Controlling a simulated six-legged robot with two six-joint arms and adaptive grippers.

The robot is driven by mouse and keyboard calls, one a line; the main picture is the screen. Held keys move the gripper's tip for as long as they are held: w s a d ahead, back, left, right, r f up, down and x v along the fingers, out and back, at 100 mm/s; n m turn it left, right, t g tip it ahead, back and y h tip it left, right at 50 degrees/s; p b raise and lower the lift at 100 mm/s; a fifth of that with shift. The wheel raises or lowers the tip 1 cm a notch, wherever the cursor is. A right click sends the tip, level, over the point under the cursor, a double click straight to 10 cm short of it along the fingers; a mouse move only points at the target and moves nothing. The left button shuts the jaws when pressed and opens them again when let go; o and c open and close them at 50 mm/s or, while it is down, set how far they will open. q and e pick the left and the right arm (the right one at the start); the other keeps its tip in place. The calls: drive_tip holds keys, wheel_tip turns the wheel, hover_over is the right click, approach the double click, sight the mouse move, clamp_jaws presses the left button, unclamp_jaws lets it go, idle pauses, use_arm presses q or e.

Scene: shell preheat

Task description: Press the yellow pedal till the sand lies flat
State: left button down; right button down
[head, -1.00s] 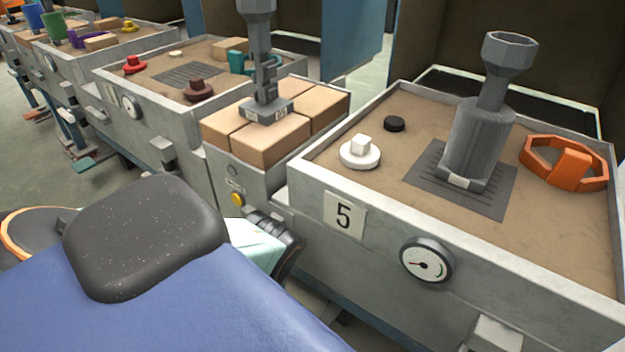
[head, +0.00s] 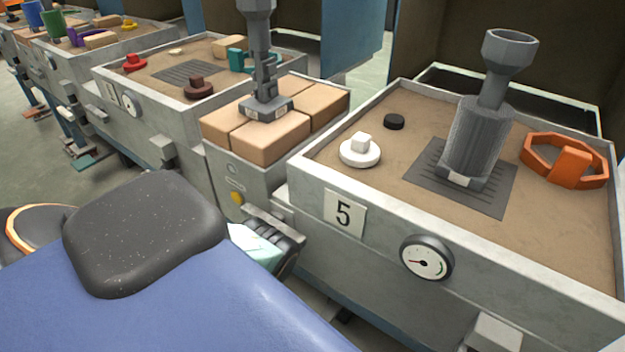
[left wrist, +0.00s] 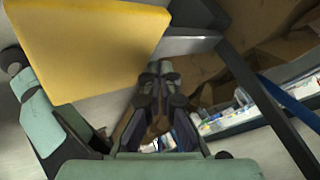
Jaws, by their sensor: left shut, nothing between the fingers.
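The yellow pedal (left wrist: 90,45) fills the upper left of the left wrist view as a flat plate. My left gripper (left wrist: 158,70) is shut and empty, with its dark fingertips just right of the pedal's right edge. I cannot tell whether they touch it. In the head view the pedal and fingertips are hidden; a pale green and dark part of my arm shows low beside the middle bench. Brown sand (head: 400,180) lies in the tray marked 5, fairly even with faint mottling. My right gripper is not in view.
On the sand are a grey ladle-like tool (head: 480,130) on a dark grate, an orange handwheel (head: 565,162), a white knob (head: 360,150) and a black puck (head: 394,122). A gauge (head: 427,257) sits on the tray's front wall. Tan blocks (head: 270,135) stand left of it.

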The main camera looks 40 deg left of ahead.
use_arm(q)
drive_tip(key=shift+s+f, duration=0.1)
drive_tip(key=shift+f, duration=1.45)
idle(1.3)
drive_tip(key=shift+s+f, duration=0.25)
drive_tip(key=shift+f, duration=0.65)
idle(0.9)
drive_tip(key=shift+w+r+p, duration=0.2)
drive_tip(key=shift+r+p, duration=1.15)
drive_tip(key=shift+r, duration=0.15)
drive_tip(key=shift+w+r+p, duration=0.15)
drive_tip(key=shift+r+p, duration=1.2)
drive_tip(key=shift+r, duration=0.1)
wheel_tip(320, 180, up, 5)
drive_tip(key=p, duration=0.4)
drive_tip(key=shift+w+p, duration=0.15)
drive_tip(key=shift+p, duration=0.15)
